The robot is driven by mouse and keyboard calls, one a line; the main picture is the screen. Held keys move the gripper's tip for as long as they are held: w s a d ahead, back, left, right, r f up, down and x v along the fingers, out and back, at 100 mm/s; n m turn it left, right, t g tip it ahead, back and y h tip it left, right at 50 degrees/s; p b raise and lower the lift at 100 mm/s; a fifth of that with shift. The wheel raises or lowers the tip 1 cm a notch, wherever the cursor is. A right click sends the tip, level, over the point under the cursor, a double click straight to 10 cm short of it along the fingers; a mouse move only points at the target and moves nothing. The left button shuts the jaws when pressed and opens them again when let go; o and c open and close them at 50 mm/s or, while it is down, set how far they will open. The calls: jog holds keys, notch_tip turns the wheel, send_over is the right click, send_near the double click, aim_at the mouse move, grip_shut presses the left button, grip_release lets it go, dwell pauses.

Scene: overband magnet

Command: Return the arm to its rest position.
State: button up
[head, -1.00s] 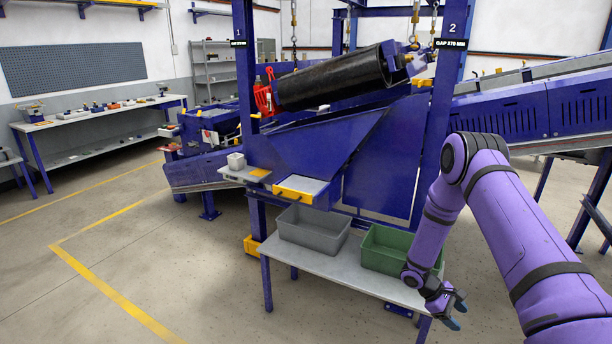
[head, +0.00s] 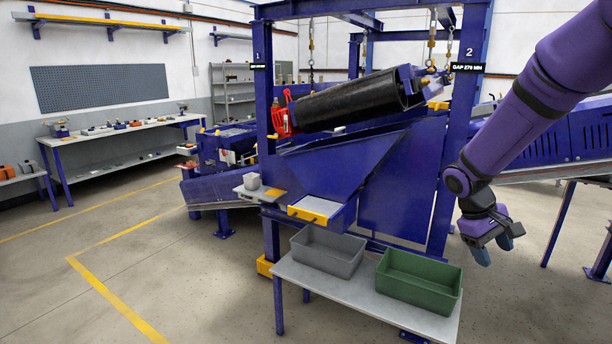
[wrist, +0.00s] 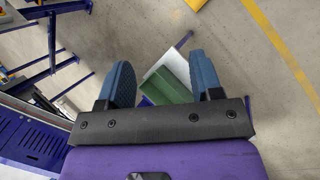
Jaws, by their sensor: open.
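My gripper (head: 482,250) hangs at the end of my purple arm at the right of the head view, with its blue fingertips pointing down. It is to the right of the green bin (head: 420,284) and above its level. In the wrist view the two blue fingers (wrist: 163,85) stand apart with nothing between them. The green bin also shows in the wrist view (wrist: 172,85), beyond the fingers and well below them.
A grey bin (head: 328,252) stands beside the green bin on a small table (head: 300,277). Behind is the blue magnet frame (head: 440,190) with a black roller (head: 350,98). A workbench (head: 125,130) stands at the left wall. The floor at front left is clear.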

jog(key=s+a+r+m+t+y, duration=0.2)
jog(key=s+a+r+t, duration=0.25)
jog(key=s+r, duration=0.75)
jog(key=s+a+r+t+y, duration=0.1)
jog(key=s+a+r, duration=0.1)
jog(key=s, duration=0.4)
jog(key=s+a+r+m+t+y, duration=0.1)
jog(key=s+a+r+t+y, duration=0.1)
jog(key=s, duration=0.4)
jog(key=shift+s+a+r, duration=0.4)
jog(key=shift+a+r, duration=0.45)
jog(key=shift+r, duration=0.05)
